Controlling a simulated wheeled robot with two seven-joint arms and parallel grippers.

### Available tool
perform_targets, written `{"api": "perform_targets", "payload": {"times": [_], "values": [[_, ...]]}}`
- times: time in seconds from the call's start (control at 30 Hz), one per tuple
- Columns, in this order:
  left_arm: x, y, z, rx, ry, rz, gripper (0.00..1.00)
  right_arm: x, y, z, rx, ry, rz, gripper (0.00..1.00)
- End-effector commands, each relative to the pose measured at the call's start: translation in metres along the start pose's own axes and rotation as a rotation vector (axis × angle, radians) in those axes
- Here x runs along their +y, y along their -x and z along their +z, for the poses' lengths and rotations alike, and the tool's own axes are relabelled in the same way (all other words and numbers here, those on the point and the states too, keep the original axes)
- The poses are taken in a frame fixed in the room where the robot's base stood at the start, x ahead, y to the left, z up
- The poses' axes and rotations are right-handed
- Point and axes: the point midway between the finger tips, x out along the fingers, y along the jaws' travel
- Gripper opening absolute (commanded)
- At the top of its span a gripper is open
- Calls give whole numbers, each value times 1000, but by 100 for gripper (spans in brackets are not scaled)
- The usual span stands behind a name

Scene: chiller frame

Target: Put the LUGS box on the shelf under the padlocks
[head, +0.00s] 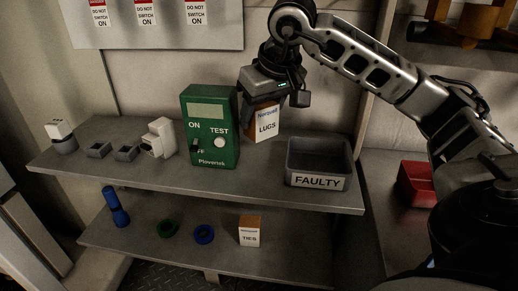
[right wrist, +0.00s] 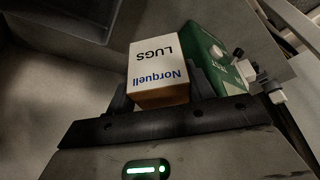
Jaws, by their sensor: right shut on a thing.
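The LUGS box (head: 267,124), white with an orange-brown top, is held upright between the green tester and the FAULTY bin, over the upper grey shelf (head: 255,177). I cannot tell if its base touches the shelf. My right gripper (head: 263,99) is shut on it from above. In the right wrist view the LUGS box (right wrist: 158,72) sits between the two dark fingers. No padlock bodies are in sight; several red and white DO NOT SWITCH ON tags (head: 145,12) hang on the pale panel at the top. My left gripper is not in view.
The green tester (head: 209,150) stands close left of the box; the grey FAULTY bin (head: 318,181) stands to the right. The lower shelf (head: 200,258) holds a TIES box (head: 250,236), tape rolls (head: 204,234) and a blue torch-like item (head: 117,210). A red bin (head: 415,184) is at right.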

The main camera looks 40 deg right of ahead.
Motion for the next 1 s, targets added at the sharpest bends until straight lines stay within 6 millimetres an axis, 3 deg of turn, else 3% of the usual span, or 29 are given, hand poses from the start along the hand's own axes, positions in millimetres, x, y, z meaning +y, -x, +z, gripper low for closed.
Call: {"api": "perform_targets", "payload": {"times": [0.03, 0.27, 0.5, 0.97, 1.0], "values": [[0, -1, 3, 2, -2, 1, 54, 1, -12, 5, -1, -1, 2, 25], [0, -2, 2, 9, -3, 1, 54, 0, -30, 12, 1, -1, 1, 25], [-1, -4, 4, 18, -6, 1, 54, 0, -63, 26, 0, -1, 1, 25], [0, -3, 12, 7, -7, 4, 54, 0, -72, 29, 3, 0, 0, 25], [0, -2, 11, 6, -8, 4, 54, 0, -71, 29, 2, 0, 0, 61]]}}
